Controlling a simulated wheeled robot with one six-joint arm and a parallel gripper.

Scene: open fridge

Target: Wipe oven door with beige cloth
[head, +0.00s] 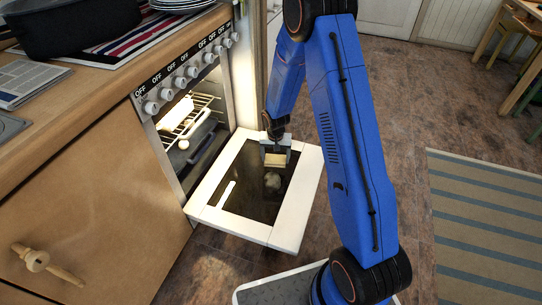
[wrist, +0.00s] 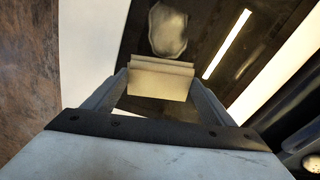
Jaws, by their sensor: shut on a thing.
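The oven door (head: 286,233) is folded down, with a white frame around a dark glass pane. A whitish smear (head: 272,181) is on the glass, and it also shows in the wrist view (wrist: 168,30). My gripper (head: 275,157) is over the part of the door away from the hinge. It is shut on the beige cloth (wrist: 160,78), a folded block between the two fingers. The cloth (head: 275,160) is close to the glass beside the smear. I cannot tell whether it touches the glass.
The oven interior (head: 190,125) is open and lit, with a wire rack inside. Knobs (head: 180,82) line the front above it. A wooden cabinet (head: 105,200) stands to the left. A dark pot (head: 70,25) is on the counter.

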